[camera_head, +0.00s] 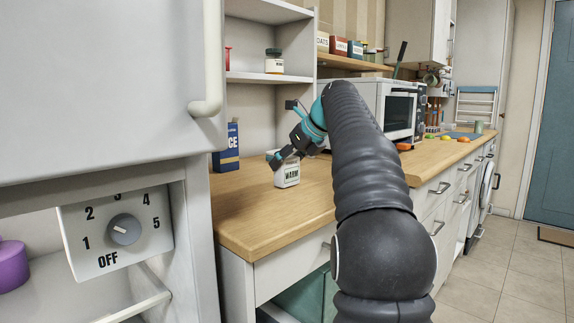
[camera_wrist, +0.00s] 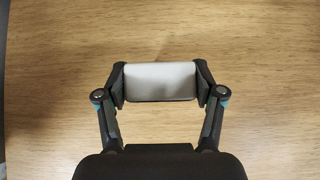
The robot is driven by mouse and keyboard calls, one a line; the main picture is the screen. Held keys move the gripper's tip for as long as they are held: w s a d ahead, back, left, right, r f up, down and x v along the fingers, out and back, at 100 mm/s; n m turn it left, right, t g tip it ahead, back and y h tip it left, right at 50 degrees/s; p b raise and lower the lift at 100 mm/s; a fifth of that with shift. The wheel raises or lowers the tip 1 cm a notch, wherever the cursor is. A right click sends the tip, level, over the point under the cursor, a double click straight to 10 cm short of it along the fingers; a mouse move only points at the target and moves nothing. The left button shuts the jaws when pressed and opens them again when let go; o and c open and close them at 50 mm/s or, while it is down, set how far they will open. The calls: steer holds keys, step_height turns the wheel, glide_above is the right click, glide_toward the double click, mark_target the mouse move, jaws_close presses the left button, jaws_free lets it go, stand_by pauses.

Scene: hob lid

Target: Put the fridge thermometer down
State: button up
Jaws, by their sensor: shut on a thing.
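The fridge thermometer (camera_head: 287,174) is a small white block with a dark and green marked face reading "WARM". It is at the wooden worktop (camera_head: 250,222), near its back left part; I cannot tell whether its base touches the wood. My gripper (camera_head: 279,160) reaches down to it from above and is shut on it. In the wrist view the thermometer's pale top (camera_wrist: 160,82) sits between the two fingertips (camera_wrist: 160,84), with bare wood around it. Its underside is hidden.
A blue box (camera_head: 226,148) marked "ICE" in part stands at the worktop's back left. A white microwave (camera_head: 370,105) stands farther right. A grey-white unit with a dial (camera_head: 124,229) fills the near left. The front of the worktop is clear.

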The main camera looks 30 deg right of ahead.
step_height(320, 180, up, 9)
steer(key=shift+w+f+p, duration=0.15)
steer(key=shift+f+p, duration=0.05)
steer(key=shift+p, duration=1.05)
steer(key=shift+r, duration=0.5)
steer(key=shift+s, duration=0.25)
